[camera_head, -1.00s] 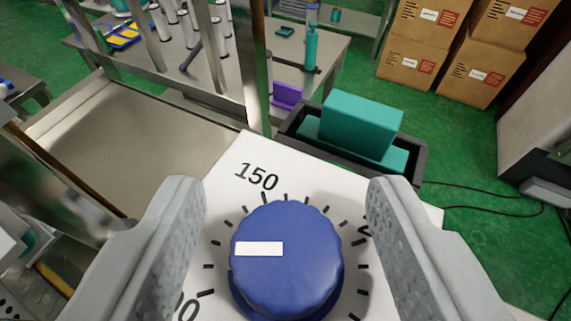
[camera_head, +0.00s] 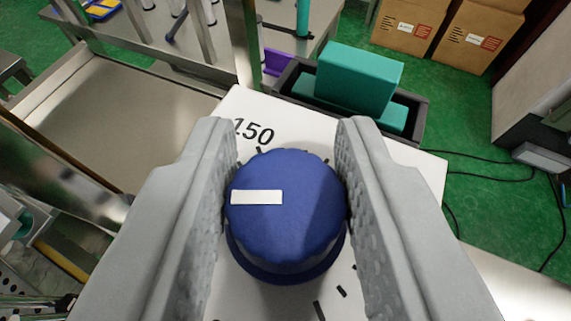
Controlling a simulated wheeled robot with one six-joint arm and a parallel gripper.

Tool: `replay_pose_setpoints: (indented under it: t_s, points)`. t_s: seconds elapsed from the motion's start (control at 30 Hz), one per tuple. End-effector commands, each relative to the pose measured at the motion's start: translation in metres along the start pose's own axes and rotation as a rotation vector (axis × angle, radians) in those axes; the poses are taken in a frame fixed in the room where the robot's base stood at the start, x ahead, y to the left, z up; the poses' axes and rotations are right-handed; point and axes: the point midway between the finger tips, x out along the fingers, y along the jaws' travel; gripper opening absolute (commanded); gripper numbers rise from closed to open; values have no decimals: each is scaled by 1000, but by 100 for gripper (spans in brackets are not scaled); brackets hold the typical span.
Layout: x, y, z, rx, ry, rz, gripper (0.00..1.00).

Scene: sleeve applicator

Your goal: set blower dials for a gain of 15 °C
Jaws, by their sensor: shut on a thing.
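A blue dial (camera_head: 290,225) with a scalloped edge sits on a white panel (camera_head: 385,165). A white pointer mark (camera_head: 257,197) on its top points to the picture's left. The printed number 150 (camera_head: 253,131) stands above the dial, with black tick marks around it, now mostly hidden by my fingers and the dial. My gripper (camera_head: 286,185) is shut on the blue dial, one grey textured finger on its left side and one on its right.
A black bin (camera_head: 415,135) with teal blocks (camera_head: 358,78) lies behind the panel. A steel tray surface (camera_head: 120,110) and metal posts stand left. Cardboard boxes (camera_head: 425,25) are at the back right. Black cables lie on the green floor (camera_head: 470,110) at right.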

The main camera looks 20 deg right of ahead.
Motion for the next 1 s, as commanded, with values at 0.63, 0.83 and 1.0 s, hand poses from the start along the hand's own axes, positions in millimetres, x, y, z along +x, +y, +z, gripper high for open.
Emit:
replay_pose_setpoints:
  t_s: [0.63, 0.83, 1.0]
  points:
    - [0, -2, 0, 109, 1, 270, 7]
    - [1, -2, 0, 148, 0, 365, 7]
    - [1, -2, 0, 183, -1, 450, 7]
